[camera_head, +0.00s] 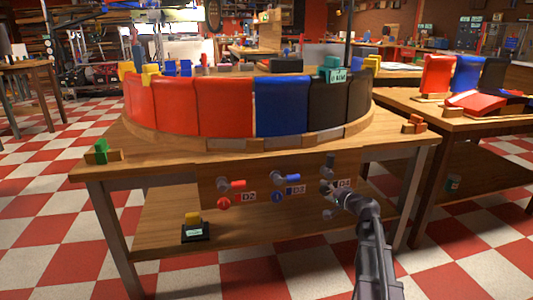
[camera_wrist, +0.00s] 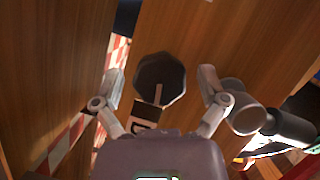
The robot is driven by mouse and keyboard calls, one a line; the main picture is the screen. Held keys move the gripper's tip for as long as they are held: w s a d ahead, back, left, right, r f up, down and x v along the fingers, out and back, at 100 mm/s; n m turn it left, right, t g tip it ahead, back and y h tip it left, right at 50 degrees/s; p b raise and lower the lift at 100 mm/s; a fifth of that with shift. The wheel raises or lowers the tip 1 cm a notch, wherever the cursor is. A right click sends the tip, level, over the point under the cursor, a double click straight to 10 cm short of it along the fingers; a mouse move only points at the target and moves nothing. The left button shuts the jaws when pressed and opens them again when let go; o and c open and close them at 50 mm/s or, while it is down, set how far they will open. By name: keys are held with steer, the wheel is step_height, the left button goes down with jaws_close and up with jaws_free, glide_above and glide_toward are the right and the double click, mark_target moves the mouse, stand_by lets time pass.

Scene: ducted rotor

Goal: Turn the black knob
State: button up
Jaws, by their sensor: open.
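The black knob (camera_wrist: 160,78) is a dark, eight-sided disc with a pale line on its lower face in the wrist view. It sits on a wooden panel between the two spread fingers of my gripper (camera_wrist: 162,74). There is a visible gap on each side, and the jaws are open. In the head view my gripper (camera_head: 333,196) is at the right end of the control panel under the table. The knob is hard to make out there among the dark fingers.
A dark lever (camera_wrist: 285,125) is close beside the right finger in the wrist view. In the head view a red knob (camera_head: 223,203) and a blue knob (camera_head: 279,197) are to the left, each below a lever. A wooden shelf (camera_head: 265,232) lies underneath.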

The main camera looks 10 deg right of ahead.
steer(key=s+a+f+n+g+p, duration=0.1)
steer(key=s+a+n+g+p, duration=0.3)
steer(key=a, duration=0.5)
steer(key=s+a+f+n+g+p, duration=0.2)
steer(key=s+a+g+p, duration=0.15)
steer(key=s+a, duration=0.35)
steer(key=s+a+r+n+g+h+p, duration=0.1)
steer(key=s+a+n+g+h+p, duration=0.2)
steer(key=s, duration=0.5)
steer(key=s+a+r+g+h+p, duration=0.2)
steer(key=s+a+g+h+p, duration=0.1)
steer(key=s+g+p, duration=0.3)
step_height(320, 180, up, 36)
steer(key=s+t+p, duration=0.1)
steer(key=p, duration=3.4)
steer(key=shift+d+r+p, duration=0.2)
steer(key=shift+d+p, duration=0.05)
steer(key=shift+p, duration=0.1)
steer(key=shift+t, duration=0.25)
steer(key=shift+c, duration=0.2)
